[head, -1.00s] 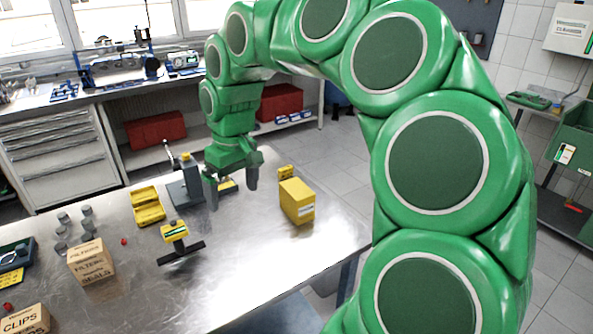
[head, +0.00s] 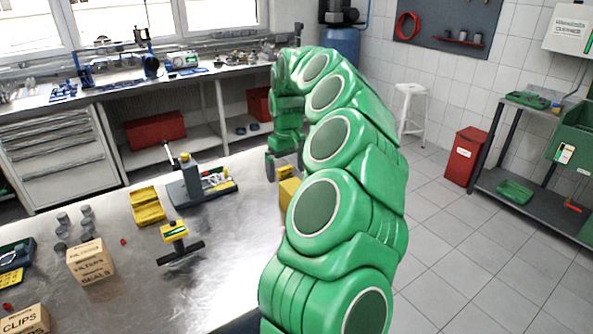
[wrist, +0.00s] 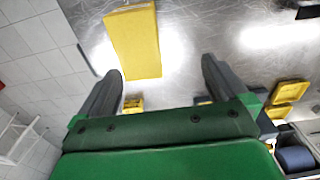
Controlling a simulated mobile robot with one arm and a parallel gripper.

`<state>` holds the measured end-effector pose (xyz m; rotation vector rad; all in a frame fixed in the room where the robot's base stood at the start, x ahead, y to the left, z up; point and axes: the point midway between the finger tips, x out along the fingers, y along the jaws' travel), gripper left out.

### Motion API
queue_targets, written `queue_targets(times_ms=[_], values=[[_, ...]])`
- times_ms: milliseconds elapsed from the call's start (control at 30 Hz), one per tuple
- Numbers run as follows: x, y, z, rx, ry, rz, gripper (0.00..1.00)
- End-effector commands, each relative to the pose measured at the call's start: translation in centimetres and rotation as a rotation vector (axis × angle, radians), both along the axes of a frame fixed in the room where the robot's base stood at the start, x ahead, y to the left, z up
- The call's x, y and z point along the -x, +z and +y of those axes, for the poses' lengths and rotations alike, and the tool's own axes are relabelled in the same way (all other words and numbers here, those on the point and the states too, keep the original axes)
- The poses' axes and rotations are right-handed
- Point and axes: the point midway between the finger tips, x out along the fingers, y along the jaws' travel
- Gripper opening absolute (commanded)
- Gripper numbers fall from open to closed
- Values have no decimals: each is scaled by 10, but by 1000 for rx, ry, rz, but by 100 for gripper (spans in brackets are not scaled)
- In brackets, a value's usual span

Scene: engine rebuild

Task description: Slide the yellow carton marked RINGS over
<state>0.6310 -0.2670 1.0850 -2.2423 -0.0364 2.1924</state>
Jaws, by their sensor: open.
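A yellow carton (head: 287,193) stands on the steel table near its right edge in the head view, mostly hidden behind my arm. No RINGS marking is legible. In the wrist view the carton (wrist: 133,45) shows as a plain yellow face at upper left of centre, beyond the fingertips. My gripper (wrist: 160,66) is open, with nothing between its fingers. The carton lies nearer the left finger there; I cannot tell whether they touch. In the head view my gripper (head: 271,167) is at the table's far right, just behind the carton, with one finger visible.
A small yellow item (head: 285,171) is just behind the carton. To the left are a grey stand (head: 190,188), an open yellow case (head: 147,206), a black-and-yellow tool (head: 177,243) and a cardboard box (head: 91,262). The table between tool and carton is bare.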

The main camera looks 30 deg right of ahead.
Motion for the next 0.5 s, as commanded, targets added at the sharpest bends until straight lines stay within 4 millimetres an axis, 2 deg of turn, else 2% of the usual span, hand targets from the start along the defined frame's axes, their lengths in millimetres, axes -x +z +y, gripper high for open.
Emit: queue_targets(times_ms=[100, 200, 500], values=[[0, -12, -19, 10, -29, 14, 100], [0, -17, -29, 17, -44, 20, 100], [1, -19, -34, 20, -52, 23, 100]])
